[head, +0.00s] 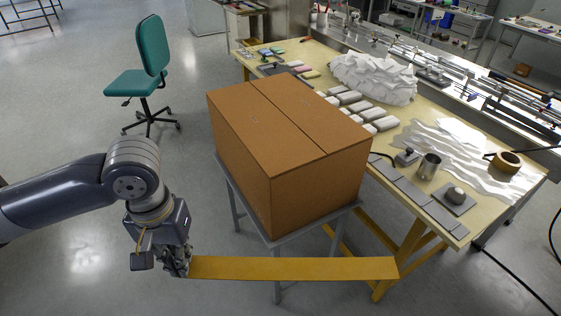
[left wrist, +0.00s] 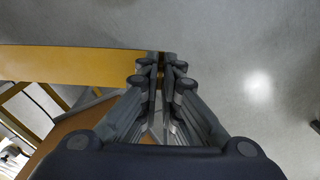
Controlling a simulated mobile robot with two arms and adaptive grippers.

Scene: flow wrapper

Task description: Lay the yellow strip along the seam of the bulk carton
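The bulk carton (head: 300,185) is a large closed brown box on a grey stand. Its seam (head: 290,118) is a dark line running lengthwise across the top. The yellow strip (head: 295,268) is long and flat, and extends to the right from my left gripper (head: 178,266), in front of and below the carton top. My left gripper is shut on the strip's left end. The left wrist view also shows the strip (left wrist: 70,65) between the fingertips (left wrist: 161,60), with part of the carton (left wrist: 60,140) at lower left. My right gripper is not in view.
A green chair (head: 150,60) stands behind left. The floor left of the carton is free.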

